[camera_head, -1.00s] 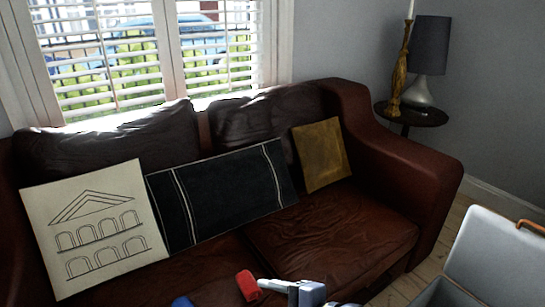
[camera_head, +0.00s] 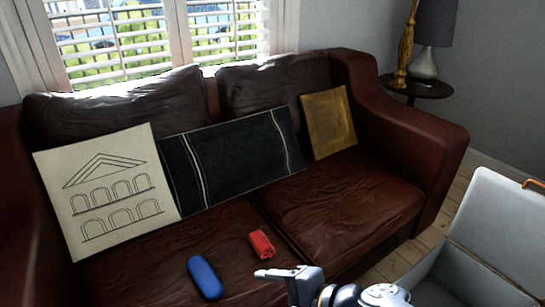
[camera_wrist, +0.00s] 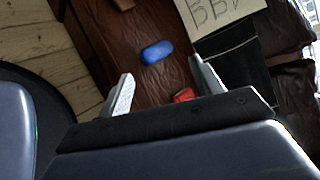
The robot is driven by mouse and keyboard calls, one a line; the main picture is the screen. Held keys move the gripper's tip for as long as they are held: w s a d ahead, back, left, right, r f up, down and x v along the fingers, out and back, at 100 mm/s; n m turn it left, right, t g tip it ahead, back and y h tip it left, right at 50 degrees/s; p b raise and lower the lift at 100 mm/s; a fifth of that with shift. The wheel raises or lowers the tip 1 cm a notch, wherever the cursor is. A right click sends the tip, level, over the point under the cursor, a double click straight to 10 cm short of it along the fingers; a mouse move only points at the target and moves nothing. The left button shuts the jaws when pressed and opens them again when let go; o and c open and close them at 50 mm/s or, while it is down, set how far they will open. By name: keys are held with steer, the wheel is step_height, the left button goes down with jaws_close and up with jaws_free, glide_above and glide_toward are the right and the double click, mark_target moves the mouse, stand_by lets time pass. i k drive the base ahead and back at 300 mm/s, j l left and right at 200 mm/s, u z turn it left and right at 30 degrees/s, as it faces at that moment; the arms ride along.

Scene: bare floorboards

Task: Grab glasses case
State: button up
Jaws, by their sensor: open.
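A blue rounded case (camera_head: 205,277), likely the glasses case, lies on the front of the brown sofa's left seat cushion. In the wrist view the blue case (camera_wrist: 157,52) shows beyond my fingertips, roughly between them and apart from them. My gripper (camera_head: 275,272) is at the bottom of the head view, to the right of the case. In the wrist view my gripper (camera_wrist: 163,82) has its two fingers spread, with nothing held between them.
A small red object (camera_head: 261,244) lies on the seat right of the case; it also shows beside a finger in the wrist view (camera_wrist: 184,95). Cream (camera_head: 107,192), dark striped (camera_head: 235,158) and mustard (camera_head: 328,122) cushions lean on the sofa back. An open pale box (camera_head: 500,225) stands at right.

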mark_target(206, 278)
steer(key=k+l, duration=0.1)
steer(key=z, duration=1.45)
steer(key=u, duration=2.6)
steer(key=j, duration=0.55)
steer(key=k+j+z, duration=0.1)
steer(key=j, duration=0.5)
